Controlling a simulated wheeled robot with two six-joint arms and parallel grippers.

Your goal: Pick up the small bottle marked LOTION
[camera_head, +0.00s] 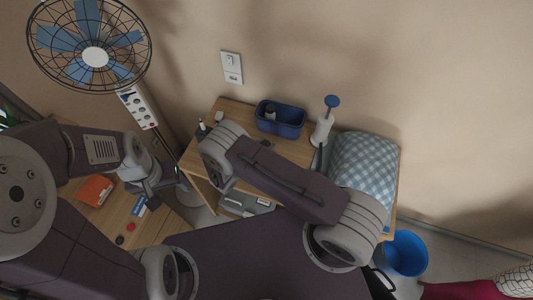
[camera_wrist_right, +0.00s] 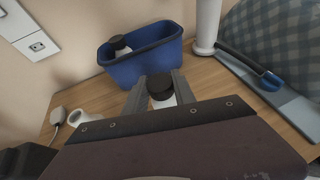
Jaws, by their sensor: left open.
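A small bottle (camera_wrist_right: 161,90) with a dark cap and white body stands between the two fingers of my right gripper (camera_wrist_right: 160,82) in the right wrist view. The fingers flank it closely, with no clear gap. Its label is hidden, so I cannot read LOTION. Another white bottle with a dark cap (camera_wrist_right: 119,45) is inside the blue bin (camera_wrist_right: 150,66). My left gripper (camera_head: 163,186) is open and empty at the left, above the lower wooden surface.
The blue bin also shows in the head view (camera_head: 281,130). A white roll holder (camera_head: 321,130) and a checked pillow (camera_head: 365,165) stand right of it. A white rounded item (camera_wrist_right: 84,115) lies left on the wooden table (camera_wrist_right: 212,80). A blue bucket (camera_head: 406,254) is at lower right.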

